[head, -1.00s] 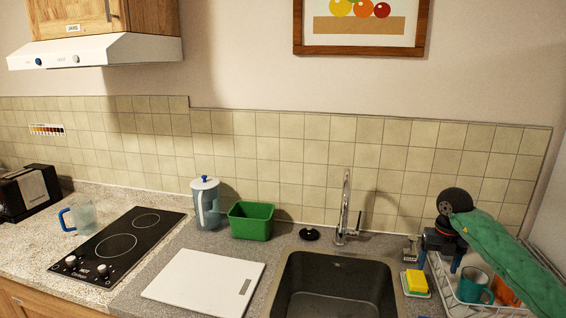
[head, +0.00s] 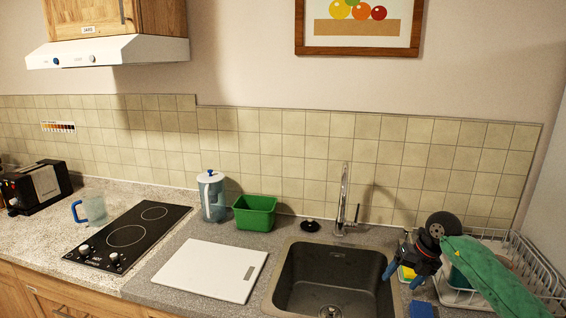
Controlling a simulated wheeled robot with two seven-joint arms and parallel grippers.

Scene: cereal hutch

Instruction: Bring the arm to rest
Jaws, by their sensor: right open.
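My right arm comes in from the right in a green sleeve. Its gripper (head: 401,274) has a dark body and blue fingertips, and it hangs over the right edge of the sink (head: 335,280), near the yellow and green sponge (head: 404,273). The fingers are apart, and I see nothing held between them. The gripper partly hides the sponge. My left gripper is not in view.
A wire dish rack (head: 530,262) stands right of the sink, partly behind my arm. The tap (head: 343,200) rises behind the sink. A white board (head: 210,270), green tub (head: 255,213), lidded jug (head: 211,196) and black hob (head: 128,238) are to the left. A blue item (head: 422,309) lies at the front.

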